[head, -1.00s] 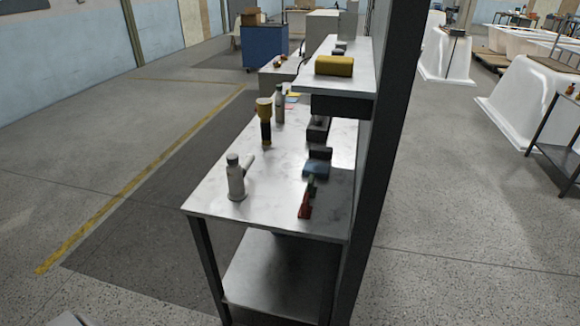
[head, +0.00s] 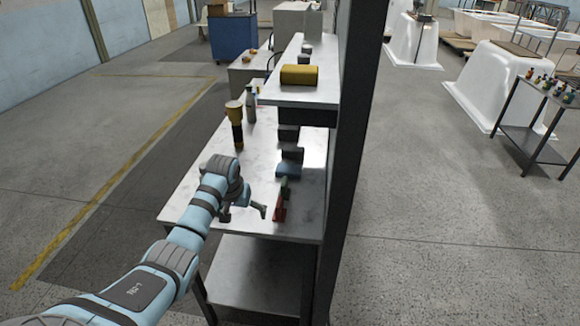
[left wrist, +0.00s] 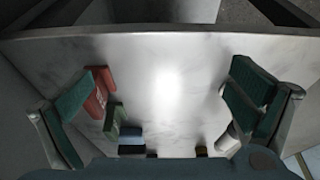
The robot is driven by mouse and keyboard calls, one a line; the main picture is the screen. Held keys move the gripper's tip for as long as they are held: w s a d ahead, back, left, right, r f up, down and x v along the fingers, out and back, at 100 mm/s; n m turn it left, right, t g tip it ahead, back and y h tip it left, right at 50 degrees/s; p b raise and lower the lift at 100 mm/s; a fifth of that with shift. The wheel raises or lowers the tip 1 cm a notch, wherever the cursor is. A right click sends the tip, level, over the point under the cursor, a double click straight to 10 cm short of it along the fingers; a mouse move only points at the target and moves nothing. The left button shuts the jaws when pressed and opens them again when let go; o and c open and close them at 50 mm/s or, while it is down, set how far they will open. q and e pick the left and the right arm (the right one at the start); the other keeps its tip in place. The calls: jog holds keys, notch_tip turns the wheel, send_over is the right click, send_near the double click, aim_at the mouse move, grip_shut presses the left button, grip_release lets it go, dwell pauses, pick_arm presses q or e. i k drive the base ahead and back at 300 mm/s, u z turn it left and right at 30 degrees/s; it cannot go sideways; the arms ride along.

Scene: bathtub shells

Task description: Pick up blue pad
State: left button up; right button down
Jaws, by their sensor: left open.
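The blue pad (head: 288,169) lies on the metal bench top (head: 258,165), beside dark blocks near the bench's right side. A blue thing that looks like the same pad shows low in the left wrist view (left wrist: 131,138). My left gripper (head: 245,210) is over the near part of the bench, on the near left side of the pad, apart from it. Its two fingers are spread wide with nothing between them in the left wrist view (left wrist: 163,105). My right gripper is not in view.
A yellow-and-black object (head: 236,125) and a bottle (head: 250,103) stand farther back.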

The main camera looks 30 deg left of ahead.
aim_at(292, 172)
jog(key=i, duration=0.9)
